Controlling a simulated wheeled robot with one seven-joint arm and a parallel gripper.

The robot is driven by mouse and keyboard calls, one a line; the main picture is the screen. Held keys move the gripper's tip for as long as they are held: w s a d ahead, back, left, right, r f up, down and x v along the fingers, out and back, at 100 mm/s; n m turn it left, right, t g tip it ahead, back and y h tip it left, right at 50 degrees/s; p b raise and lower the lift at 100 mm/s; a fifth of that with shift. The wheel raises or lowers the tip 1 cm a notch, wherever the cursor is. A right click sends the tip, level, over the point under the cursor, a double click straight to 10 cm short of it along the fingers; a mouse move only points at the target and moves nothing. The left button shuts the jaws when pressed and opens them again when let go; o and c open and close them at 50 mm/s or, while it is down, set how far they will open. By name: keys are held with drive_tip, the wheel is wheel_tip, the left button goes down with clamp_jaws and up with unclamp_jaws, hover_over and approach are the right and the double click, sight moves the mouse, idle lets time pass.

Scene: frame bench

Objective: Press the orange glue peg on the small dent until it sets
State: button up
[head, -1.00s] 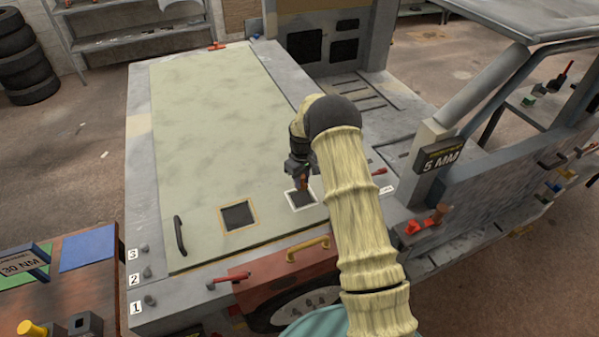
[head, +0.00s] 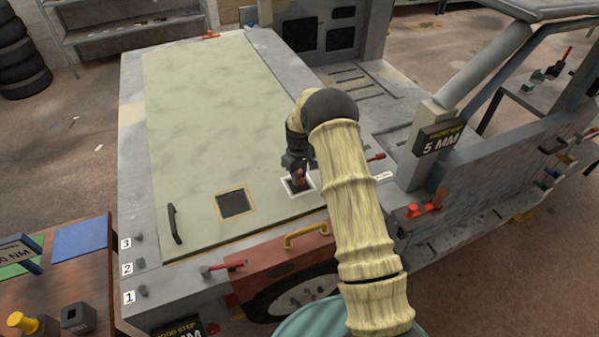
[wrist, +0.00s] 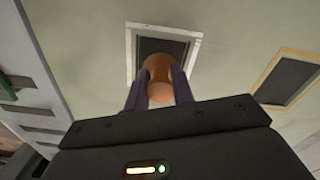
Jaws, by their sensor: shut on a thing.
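The orange peg (head: 300,175) is held upright between the fingers of my gripper (head: 298,172). In the wrist view the orange peg (wrist: 160,78) is clasped between the two dark fingers of my gripper (wrist: 160,90). Its far end overlaps the white-framed dark square (wrist: 175,46) on the pale green panel. In the head view the white-framed dark square (head: 291,188) lies right below the peg, partly covered by it. I cannot tell whether the peg touches the square. No dent shape can be made out inside the frame.
A tan-framed dark square (head: 233,203) lies to the left on the pale green panel (head: 200,120). A black handle (head: 174,224), a yellow handle (head: 306,235) and a red lever (head: 222,266) are near the front edge. A "5 MM" sign (head: 440,140) stands at right.

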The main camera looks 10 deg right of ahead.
drive_tip(key=shift+f+b, duration=0.4)
drive_tip(key=shift+f, duration=0.5)
drive_tip(key=shift+f+b, duration=0.35)
drive_tip(key=shift+b, duration=0.05)
idle(0.6)
idle(1.5)
drive_tip(key=o, duration=1)
drive_tip(key=shift+o, duration=0.2)
drive_tip(key=shift+r, duration=0.1)
wheel_tip(320, 180, up, 17)
drive_tip(key=b, duration=0.5)
drive_tip(key=shift+s+r, duration=0.1)
